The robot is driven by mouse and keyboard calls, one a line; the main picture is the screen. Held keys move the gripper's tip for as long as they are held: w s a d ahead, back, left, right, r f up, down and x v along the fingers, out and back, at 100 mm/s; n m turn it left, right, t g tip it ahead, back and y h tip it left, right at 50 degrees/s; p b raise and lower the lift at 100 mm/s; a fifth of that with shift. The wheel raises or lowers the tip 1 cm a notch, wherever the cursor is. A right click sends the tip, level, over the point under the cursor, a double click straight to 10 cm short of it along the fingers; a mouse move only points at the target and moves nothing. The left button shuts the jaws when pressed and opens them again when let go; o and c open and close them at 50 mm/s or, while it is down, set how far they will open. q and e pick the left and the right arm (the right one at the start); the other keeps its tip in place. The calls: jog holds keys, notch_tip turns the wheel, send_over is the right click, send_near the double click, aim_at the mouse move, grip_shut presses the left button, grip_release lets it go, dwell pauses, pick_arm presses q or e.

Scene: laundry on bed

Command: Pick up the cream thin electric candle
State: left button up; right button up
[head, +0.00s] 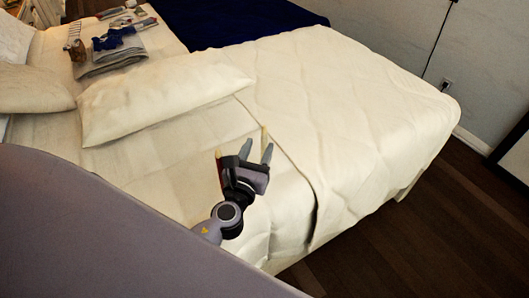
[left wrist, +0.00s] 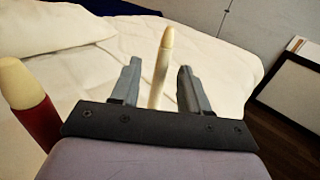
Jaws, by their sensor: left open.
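The cream thin candle (left wrist: 161,70) stands upright in the left wrist view. It shows between the two fingers of my left gripper (left wrist: 156,82), with space on both sides. In the head view the candle (head: 264,138) shows as a small pale strip by the fingertips. My left gripper (head: 257,151) is open and low over the near part of the bed. The picture does not settle whether the candle is fully between the fingers or just beyond them. The candle's base is hidden behind the gripper. My right gripper is not in view.
A red candle with a cream tip (left wrist: 28,108) stands close to the left of my left gripper. The bed (head: 340,120) has a cream quilt and a white pillow (head: 160,95). Folded cloths (head: 112,52) and small items lie at the far left. The quilt's right side is clear.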

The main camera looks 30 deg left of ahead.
aim_at(263, 140)
pick_arm(q)
jog(key=shift+w+a, duration=0.15)
jog(key=shift+w, duration=0.95)
jog(key=shift+w+a, duration=0.15)
jog(key=shift+w, duration=0.95)
jog(key=shift+r, duration=0.1)
grip_shut()
